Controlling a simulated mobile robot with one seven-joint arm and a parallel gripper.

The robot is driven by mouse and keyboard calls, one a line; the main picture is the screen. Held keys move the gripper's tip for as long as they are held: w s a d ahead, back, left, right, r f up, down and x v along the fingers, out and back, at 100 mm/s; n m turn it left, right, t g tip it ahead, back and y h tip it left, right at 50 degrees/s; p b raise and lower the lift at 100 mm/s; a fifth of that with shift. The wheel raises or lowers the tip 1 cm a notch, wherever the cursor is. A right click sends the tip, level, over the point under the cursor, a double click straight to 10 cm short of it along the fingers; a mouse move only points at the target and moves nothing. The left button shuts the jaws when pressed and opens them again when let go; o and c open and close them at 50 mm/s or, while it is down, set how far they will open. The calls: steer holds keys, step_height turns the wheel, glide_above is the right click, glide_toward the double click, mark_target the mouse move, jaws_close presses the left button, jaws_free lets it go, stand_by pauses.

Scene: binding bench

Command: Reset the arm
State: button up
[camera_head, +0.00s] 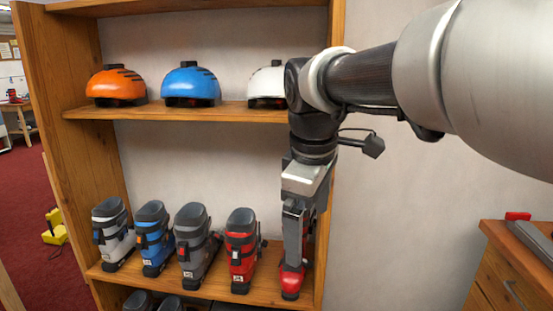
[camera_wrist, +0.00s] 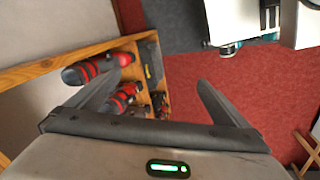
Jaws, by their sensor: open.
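My arm reaches in from the right in the head view, with the wrist bent so that my gripper (camera_head: 297,258) points down in front of the right end of the boot shelf. In the wrist view my gripper (camera_wrist: 158,80) has its two fingers spread wide, with nothing held between them. A red ski boot (camera_head: 291,282) at the right end of the shelf is partly hidden behind the gripper. In the wrist view a red boot (camera_wrist: 98,67) lies beside the left finger; whether they touch is unclear.
The wooden rack (camera_head: 210,112) holds an orange helmet (camera_head: 116,86), a blue helmet (camera_head: 190,84) and a white helmet (camera_head: 266,84) above. Several boots, including another red one (camera_head: 241,245), stand below. A wooden cabinet (camera_head: 520,262) stands at right. Bare wall lies between.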

steer(key=s+d+f+m+t, duration=0.2)
steer(key=s+d+f+m, duration=0.15)
steer(key=s+m, duration=0.3)
steer(key=s+d+f+m+t, duration=0.1)
steer(key=s+d+f+m, duration=0.2)
steer(key=s+d+m, duration=0.4)
step_height(320, 180, up, 18)
steer(key=s+a+p, duration=0.1)
steer(key=a+p, duration=0.1)
steer(key=p, duration=1.5)
steer(key=shift+a+f+n+p, duration=0.15)
steer(key=shift+f+n+p, duration=0.05)
steer(key=shift+n+p, duration=0.2)
